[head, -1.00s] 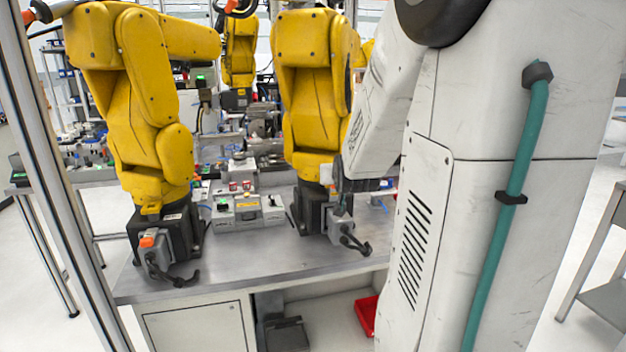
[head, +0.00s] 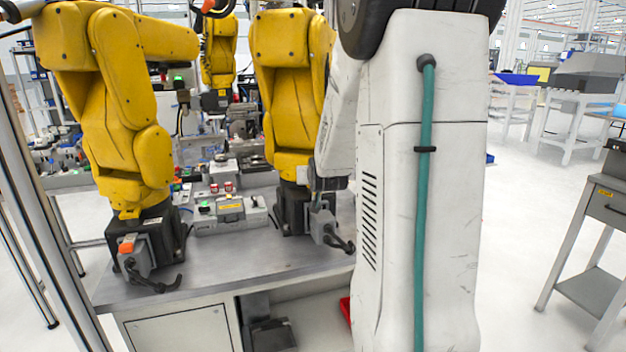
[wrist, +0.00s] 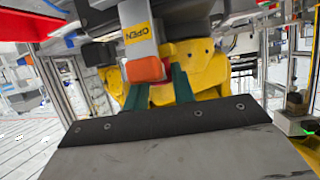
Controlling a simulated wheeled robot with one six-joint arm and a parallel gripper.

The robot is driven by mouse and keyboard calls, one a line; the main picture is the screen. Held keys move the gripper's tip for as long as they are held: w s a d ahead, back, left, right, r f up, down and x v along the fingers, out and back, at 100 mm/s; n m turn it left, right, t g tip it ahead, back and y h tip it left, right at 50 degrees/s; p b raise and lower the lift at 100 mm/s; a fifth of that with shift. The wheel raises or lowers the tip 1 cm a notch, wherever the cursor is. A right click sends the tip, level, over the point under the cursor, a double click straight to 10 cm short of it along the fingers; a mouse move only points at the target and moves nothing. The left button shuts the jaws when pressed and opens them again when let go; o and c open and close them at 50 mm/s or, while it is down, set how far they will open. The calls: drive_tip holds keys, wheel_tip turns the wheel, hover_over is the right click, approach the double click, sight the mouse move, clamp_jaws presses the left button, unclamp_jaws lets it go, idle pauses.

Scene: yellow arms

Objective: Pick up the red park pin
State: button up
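I cannot tell for certain which thing is the red park pin. Two small red-topped pieces (head: 221,187) stand on a grey box (head: 231,212) between the two yellow arms in the head view. In the wrist view an orange-red cap (wrist: 145,70) on a grey block labelled OPEN is just beyond my gripper (wrist: 157,80). My gripper's two teal fingers are apart, with nothing clearly held between them. In the head view my gripper (head: 318,197) hangs by the base of the right yellow arm, largely hidden.
The left yellow arm (head: 118,120) and right yellow arm (head: 285,80) stand on a grey metal table (head: 225,265). An orange-capped connector (head: 128,243) sits at the left arm's base. A red bin (head: 345,311) is below the table. Floor at right is open, with a side table (head: 590,290).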

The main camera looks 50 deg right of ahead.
drive_tip(key=shift+c, duration=1.3)
drive_tip(key=shift+r, duration=0.15)
drive_tip(key=shift+r, duration=0.25)
drive_tip(key=r, duration=0.3)
drive_tip(key=shift+w+a, duration=0.1)
drive_tip(key=shift+a, duration=0.1)
drive_tip(key=w+a, duration=0.2)
drive_tip(key=a, duration=0.6)
drive_tip(key=w+a, duration=0.2)
drive_tip(key=a, duration=0.7)
drive_tip(key=shift+w+f, duration=0.15)
drive_tip(key=shift+w, duration=0.2)
